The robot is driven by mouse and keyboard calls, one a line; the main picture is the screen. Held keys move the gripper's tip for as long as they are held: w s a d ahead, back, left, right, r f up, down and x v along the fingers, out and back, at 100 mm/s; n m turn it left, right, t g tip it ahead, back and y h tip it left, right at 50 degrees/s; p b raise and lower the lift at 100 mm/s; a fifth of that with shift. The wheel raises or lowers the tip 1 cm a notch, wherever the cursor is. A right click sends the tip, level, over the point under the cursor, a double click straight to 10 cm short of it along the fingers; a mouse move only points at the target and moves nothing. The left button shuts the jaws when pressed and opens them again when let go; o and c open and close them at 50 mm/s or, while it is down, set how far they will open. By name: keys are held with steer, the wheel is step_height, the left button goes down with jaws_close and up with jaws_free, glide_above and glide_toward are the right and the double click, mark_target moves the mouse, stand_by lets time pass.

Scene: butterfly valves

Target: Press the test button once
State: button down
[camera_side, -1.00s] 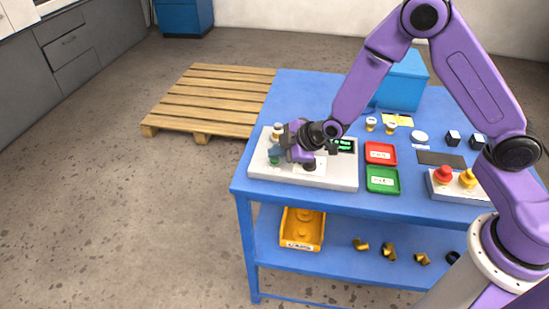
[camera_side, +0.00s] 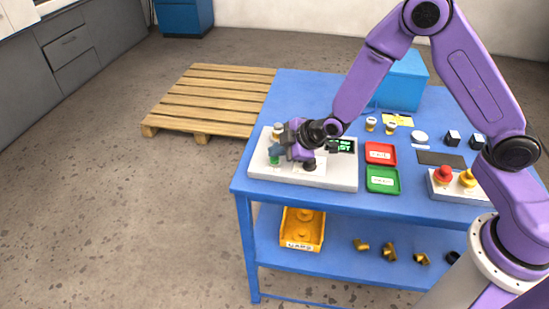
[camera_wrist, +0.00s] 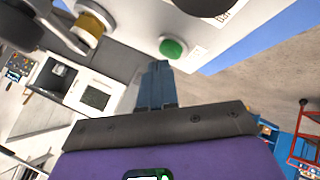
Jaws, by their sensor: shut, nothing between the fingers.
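The green test button (camera_side: 274,161) sits on the left part of the grey-white test panel (camera_side: 335,177). It also shows as a green dome in the wrist view (camera_wrist: 172,48), just beyond my fingertips. My gripper (camera_side: 275,151) is shut and empty, with its blue fingers pointing down close above the button. A small gap seems to show between fingertips and button. The wrist view shows the two fingers (camera_wrist: 158,67) together. A dark display (camera_side: 344,146) on the panel shows green text, partly hidden by my wrist.
A brass-and-white valve (camera_side: 278,131) stands behind the button, and a black knob (camera_side: 310,164) is to its right. A red tray (camera_side: 380,153) and a green tray (camera_side: 382,179) lie right of the panel. A red button (camera_side: 444,174) and yellow button (camera_side: 467,179) are farther right.

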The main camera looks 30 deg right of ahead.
mark_target(278, 160)
steer(key=shift+r, duration=0.45)
steer(key=shift+r, duration=2.5)
steer(key=s+r+g, duration=0.2)
steer(key=s+r, duration=0.1)
steer(key=s, duration=0.6)
steer(key=s+r+g, duration=0.2)
steer(key=s+g, duration=0.1)
steer(key=s, duration=0.5)
steer(key=s+d+r+m+g+h, duration=0.1)
steer(key=s+d, duration=0.5)
steer(key=s, duration=0.3)
steer(key=s+d+r+g+h, duration=0.2)
steer(key=s+d, duration=0.4)
steer(key=s, duration=0.3)
steer(key=shift+d+r+m+h, duration=0.15)
steer(key=shift+r+m+h, duration=0.15)
steer(key=shift+m, duration=0.1)
